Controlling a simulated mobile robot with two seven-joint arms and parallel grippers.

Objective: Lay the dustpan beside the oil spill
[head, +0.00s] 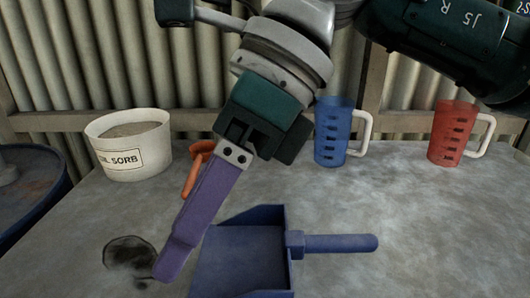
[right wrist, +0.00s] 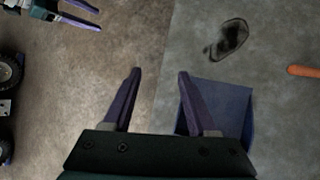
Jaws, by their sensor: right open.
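The blue dustpan (head: 245,262) lies on the bench, its handle (head: 340,243) pointing right in the head view. The dark oil spill (head: 130,258) is on the bench to its left, with a gap between them. My right gripper (head: 168,268) is open and empty; in the head view its purple finger crosses between spill and pan. In the right wrist view its fingers (right wrist: 159,72) are apart, the right one overlapping the pan (right wrist: 235,108). The spill (right wrist: 228,38) shows beyond them. My left gripper (right wrist: 80,14) is at the upper left there, fingers apart, over the floor.
A white OIL SORB tub (head: 130,152), an orange tool (head: 196,165), a blue jug (head: 333,140) and a red jug (head: 452,138) stand or lie along the back of the bench. A dark blue drum (head: 40,200) is at the left. The bench's right side is clear.

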